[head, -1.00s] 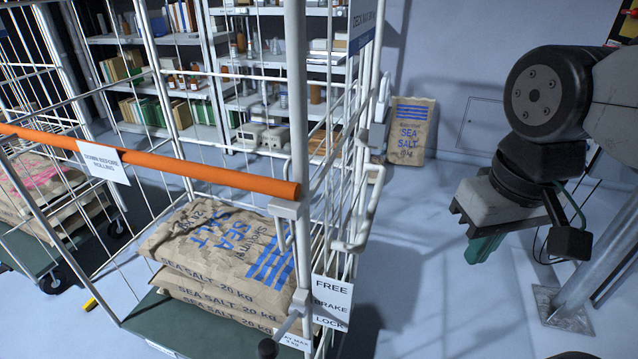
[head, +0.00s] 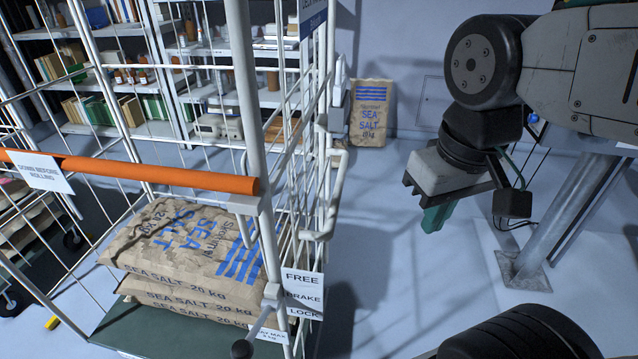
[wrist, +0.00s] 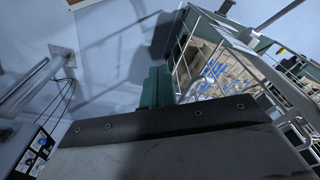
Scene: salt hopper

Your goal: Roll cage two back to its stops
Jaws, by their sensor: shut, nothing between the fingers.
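A white wire roll cage (head: 255,110) stands at the left of the head view. An orange bar (head: 130,171) with a paper sign runs across its front. Several sea salt sacks (head: 195,245) lie stacked on its green deck (head: 170,330). A brake label (head: 303,292) reading FREE, BRAKE, LOCK hangs at its near right corner, with a dark-knobbed lever (head: 243,347) below. My gripper (head: 437,217) is shut and empty, to the right of the cage and apart from it. The wrist view shows its green fingers (wrist: 157,88) and the cage (wrist: 215,60) beyond. I cannot see the stops.
Shelves (head: 215,85) with books and jars line the back. A single salt sack (head: 371,112) leans against the back wall. A grey post (head: 560,225) on a floor plate stands at the right. Floor between cage and post is clear. Another loaded cage (head: 25,225) shows at far left.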

